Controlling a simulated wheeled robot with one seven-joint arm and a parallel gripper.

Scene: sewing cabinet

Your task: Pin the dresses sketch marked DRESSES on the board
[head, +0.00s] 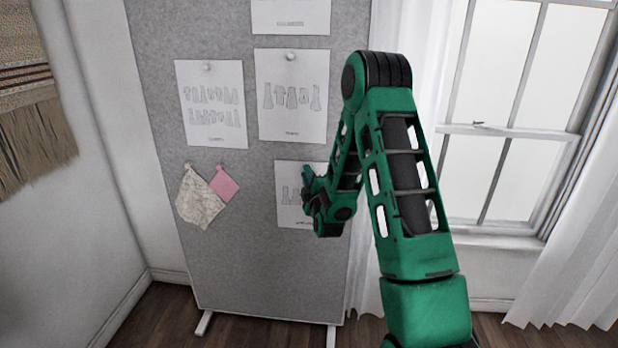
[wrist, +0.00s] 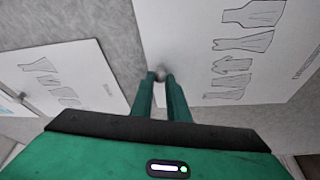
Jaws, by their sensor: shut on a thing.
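A white sheet with dress-like outline drawings (head: 288,207) is against the lower right of the grey board (head: 230,265). Its caption is too small to read, and my arm hides its right part. My gripper (head: 308,180) is at this sheet. In the wrist view my gripper (wrist: 161,78) has its fingers close together on a small round grey pin head (wrist: 160,74), at the edge of the sheet (wrist: 190,60). I cannot tell whether the pin is pressed into the board.
Other sketches hang above: one at left (head: 210,120), one in the middle (head: 290,115) and one at the top (head: 291,15). Fabric swatches (head: 200,198) hang at left. A curtain and window (head: 510,130) stand to the right.

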